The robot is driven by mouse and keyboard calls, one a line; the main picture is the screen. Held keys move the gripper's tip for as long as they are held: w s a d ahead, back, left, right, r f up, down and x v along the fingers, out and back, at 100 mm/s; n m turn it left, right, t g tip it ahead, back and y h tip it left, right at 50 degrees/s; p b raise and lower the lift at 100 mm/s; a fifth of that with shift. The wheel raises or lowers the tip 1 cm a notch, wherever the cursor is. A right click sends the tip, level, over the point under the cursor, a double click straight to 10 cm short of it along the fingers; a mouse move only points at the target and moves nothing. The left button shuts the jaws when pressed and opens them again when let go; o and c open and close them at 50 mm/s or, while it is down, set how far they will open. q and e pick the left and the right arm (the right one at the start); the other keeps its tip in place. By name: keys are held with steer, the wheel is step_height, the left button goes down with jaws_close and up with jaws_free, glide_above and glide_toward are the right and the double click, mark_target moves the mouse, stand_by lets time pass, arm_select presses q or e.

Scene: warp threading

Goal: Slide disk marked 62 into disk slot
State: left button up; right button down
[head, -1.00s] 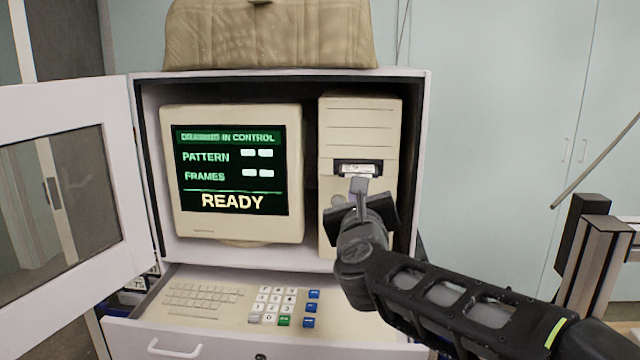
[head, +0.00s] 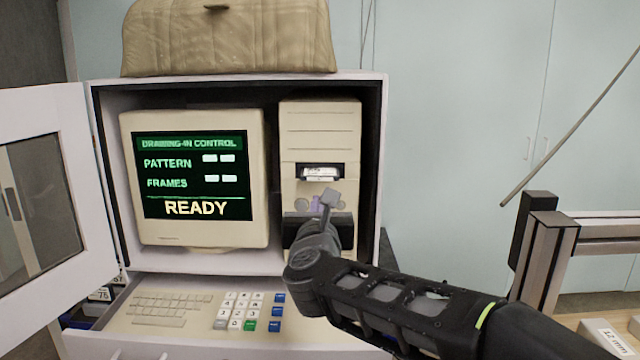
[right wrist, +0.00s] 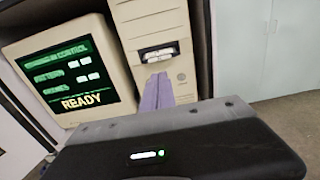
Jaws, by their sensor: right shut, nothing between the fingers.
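The beige computer tower (head: 320,130) stands in the cabinet, right of the monitor. Its disk slot (head: 303,171) is a dark recess on the front, and a disk with a white label (head: 321,173) sits in it with its labelled end showing. The number on the label is too small to read. The labelled end also shows in the right wrist view (right wrist: 158,54). My right gripper (head: 328,197) is shut and empty, just below and in front of the slot, apart from the disk. Its fingers (right wrist: 156,92) point at the tower in the right wrist view. My left gripper is not in view.
The monitor (head: 195,170) reads READY. A drawer with a keyboard (head: 172,307) and keypad (head: 240,310) is pulled out below. The cabinet door (head: 45,130) is open at left. A metal frame (head: 565,235) stands at right. A tan bag (head: 230,40) rests on top.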

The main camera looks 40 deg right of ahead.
mark_target(321, 179)
steer(key=p+x, duration=0.3)
steer(key=x, duration=0.9)
steer(key=shift+w+d, duration=0.3)
steer(key=shift+w+d+f+b, duration=0.2)
steer(key=shift+w+d+b, duration=0.1)
steer(key=shift+w+b, duration=0.3)
steer(key=shift+d+r, duration=0.15)
steer(key=shift+d, duration=0.05)
steer(key=shift+r, duration=0.15)
